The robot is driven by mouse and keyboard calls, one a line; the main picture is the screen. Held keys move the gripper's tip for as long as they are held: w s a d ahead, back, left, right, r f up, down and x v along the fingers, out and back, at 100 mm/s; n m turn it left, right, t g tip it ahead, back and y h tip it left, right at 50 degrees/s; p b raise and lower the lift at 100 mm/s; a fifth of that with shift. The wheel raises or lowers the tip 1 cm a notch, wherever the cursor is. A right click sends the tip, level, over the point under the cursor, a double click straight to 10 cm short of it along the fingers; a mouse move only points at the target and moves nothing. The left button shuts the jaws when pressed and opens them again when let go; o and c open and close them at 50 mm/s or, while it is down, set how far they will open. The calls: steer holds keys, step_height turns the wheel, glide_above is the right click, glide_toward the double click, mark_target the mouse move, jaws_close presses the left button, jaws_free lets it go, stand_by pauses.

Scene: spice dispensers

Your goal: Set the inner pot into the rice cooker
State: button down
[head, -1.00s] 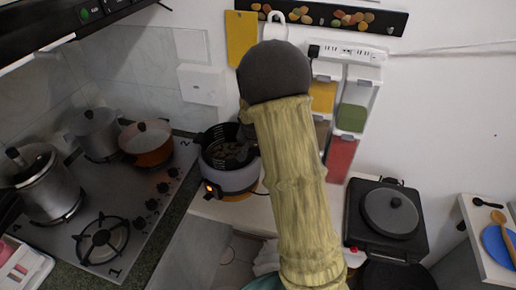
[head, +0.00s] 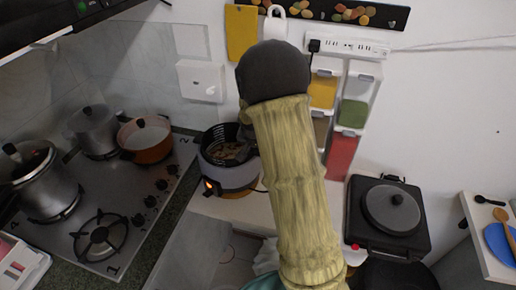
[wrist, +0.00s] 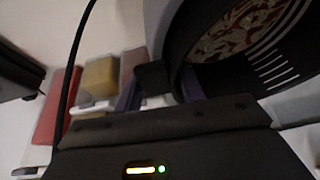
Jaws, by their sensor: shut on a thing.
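The rice cooker (head: 229,179) is a grey round body with a small orange light, standing on the counter right of the stove. The inner pot (head: 219,137) is dark, with pale slot-like marks on its wall and brownish pieces inside; it appears within the cooker's opening. I cannot tell whether it is fully seated. My gripper (head: 246,134) is at the pot's right rim, mostly hidden behind my arm. In the wrist view my gripper (wrist: 158,88) is shut on a dark part at the edge of the inner pot (wrist: 215,72).
The stove (head: 150,222) at left holds an orange pot (head: 146,148) and several metal pots. Coloured containers (head: 341,155) hang on the wall behind my arm. A black cooking appliance (head: 388,246) with a lid stands on the right.

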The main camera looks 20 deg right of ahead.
steer(key=shift+f, duration=0.1)
steer(key=c, duration=0.8)
jaws_free()
steer(key=shift+o, duration=0.2)
steer(key=shift+s+f, duration=0.1)
steer(key=shift+f, duration=0.05)
steer(key=b+v, duration=0.2)
steer(key=v, duration=1.5)
steer(key=shift+r, duration=0.3)
steer(key=shift+f, duration=0.1)
steer(key=s+a+f+n+y, duration=0.1)
steer(key=s+a+f+n, duration=0.1)
steer(key=s+f, duration=0.4)
steer(key=s+a+f+n+g+y, duration=0.1)
steer(key=s+a+f+n, duration=0.2)
steer(key=s, duration=0.8)
step_height(320, 180, down, 3)
steer(key=shift+s+f+n, duration=0.1)
steer(key=shift+s+n, duration=0.15)
steer(key=shift+n, duration=0.85)
